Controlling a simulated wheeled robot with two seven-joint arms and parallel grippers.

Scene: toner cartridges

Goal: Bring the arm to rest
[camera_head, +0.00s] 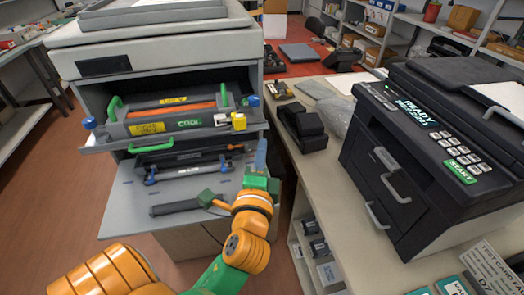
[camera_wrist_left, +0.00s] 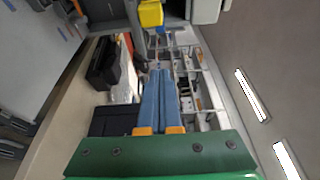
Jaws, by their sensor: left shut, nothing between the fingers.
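My left arm reaches in from the bottom left, orange and green. Its gripper (camera_head: 261,155) is shut and empty, its blue fingers pointing up in front of the open grey printer (camera_head: 160,45). In the left wrist view the two blue fingers (camera_wrist_left: 159,98) lie side by side with nothing between them. The gripper stands just right of the printer's lower opening and hides part of it. My right gripper is in neither view.
The printer's pulled-out tray (camera_head: 100,143) has green handles and a "COOL" label. A dark bar (camera_head: 175,207) lies on the lowered flap (camera_head: 125,195). A black machine (camera_head: 450,130) and a black cartridge-like block (camera_head: 303,125) stand on the right counter (camera_head: 330,185). Red-brown floor shows at left.

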